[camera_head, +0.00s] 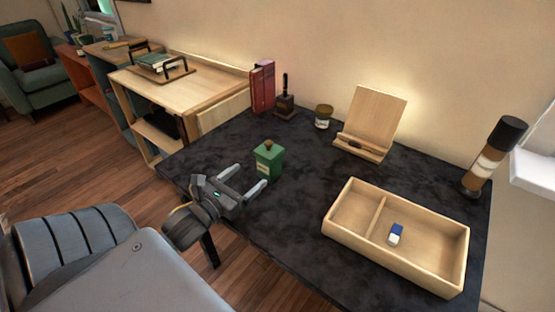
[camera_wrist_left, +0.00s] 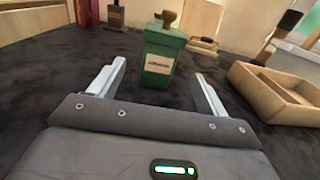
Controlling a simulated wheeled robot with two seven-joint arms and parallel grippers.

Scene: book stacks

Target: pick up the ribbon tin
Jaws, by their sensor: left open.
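The ribbon tin appears to be the small green box (camera_head: 269,161) with a pale label and a brown knob on top. It stands upright on the dark table. In the left wrist view the green tin (camera_wrist_left: 160,55) is straight ahead, just beyond the space between the fingers. My left gripper (camera_head: 246,180) is open and empty, low over the table's front edge, with its fingers pointing toward the tin. Its two fingers also show in the left wrist view (camera_wrist_left: 158,88), one on each side. My right gripper is not in view.
A wooden two-compartment tray (camera_head: 345,236) holding a blue and white eraser (camera_head: 396,235) lies to the right. Behind are red books (camera_head: 262,87), a dark stamp (camera_head: 285,104), a small jar (camera_head: 323,117), a wooden stand (camera_head: 373,117) and a tall bottle (camera_head: 490,160). Dark tabletop (camera_head: 300,205) is clear between tin and tray.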

